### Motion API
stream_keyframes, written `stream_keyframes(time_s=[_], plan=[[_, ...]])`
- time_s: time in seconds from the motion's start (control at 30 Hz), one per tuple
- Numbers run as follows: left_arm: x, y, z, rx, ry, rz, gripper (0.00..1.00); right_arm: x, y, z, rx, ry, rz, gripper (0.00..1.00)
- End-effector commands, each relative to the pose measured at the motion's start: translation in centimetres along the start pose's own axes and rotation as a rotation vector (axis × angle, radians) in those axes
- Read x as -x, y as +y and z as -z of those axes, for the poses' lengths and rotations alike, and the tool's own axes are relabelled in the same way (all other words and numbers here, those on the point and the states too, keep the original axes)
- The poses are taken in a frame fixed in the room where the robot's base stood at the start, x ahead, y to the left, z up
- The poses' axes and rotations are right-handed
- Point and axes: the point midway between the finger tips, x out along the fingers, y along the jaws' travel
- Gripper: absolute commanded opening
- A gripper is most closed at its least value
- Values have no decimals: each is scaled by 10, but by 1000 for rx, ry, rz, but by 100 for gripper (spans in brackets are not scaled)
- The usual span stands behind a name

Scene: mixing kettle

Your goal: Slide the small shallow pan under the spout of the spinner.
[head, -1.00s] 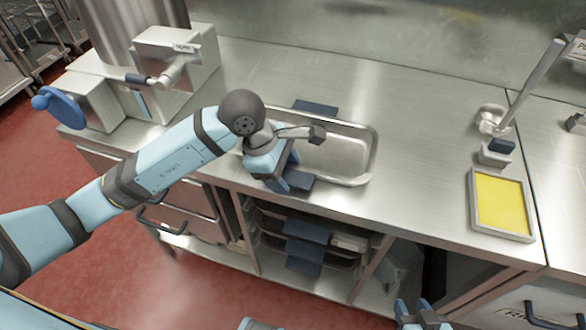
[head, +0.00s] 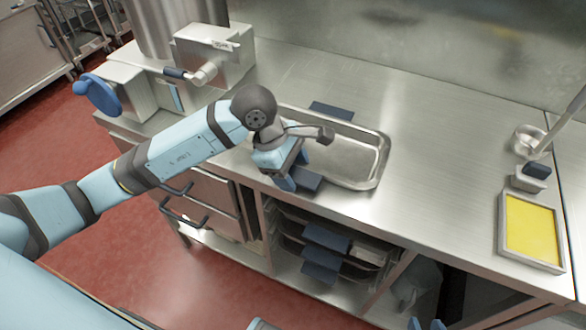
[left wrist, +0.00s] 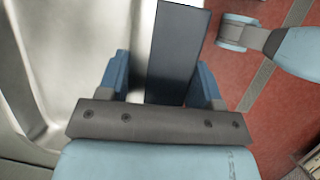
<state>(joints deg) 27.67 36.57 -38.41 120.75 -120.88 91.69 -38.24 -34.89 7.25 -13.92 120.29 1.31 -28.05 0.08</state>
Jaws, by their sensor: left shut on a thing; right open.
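The small shallow pan (head: 352,165) is a metal tray lying flat on the steel counter, with a dark grip at its back edge (head: 332,110) and one at its front. My left gripper (head: 298,180) is shut on the front grip; in the left wrist view this dark grip (left wrist: 177,55) sits between the blue fingers. The spinner (head: 212,55) is the pale boxy machine at the back left. A grey cylindrical part (head: 205,73), perhaps its spout, sticks out of its front, left of the pan. My right gripper (head: 428,324) is open at the bottom edge, mostly cut off.
A blue crank handle (head: 100,95) is at the machine's left. A yellow-filled tray (head: 532,230) and a small metal cup (head: 530,140) stand at the right. The counter between pan and yellow tray is clear. More trays with dark grips (head: 325,238) sit on the shelves below.

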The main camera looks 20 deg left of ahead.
Motion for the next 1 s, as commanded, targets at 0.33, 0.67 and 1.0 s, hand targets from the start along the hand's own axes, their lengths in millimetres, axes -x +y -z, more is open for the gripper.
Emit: stream_keyframes(time_s=[0.33,0.67,1.0], plan=[[0,0,0,0,0,-1,22,-2,0,-2,0,0,0,43],[8,0,23,2,2,-2,22,-6,0,-10,0,0,0,43],[20,0,50,1,2,-3,22,-9,1,-13,0,9,1,43]])
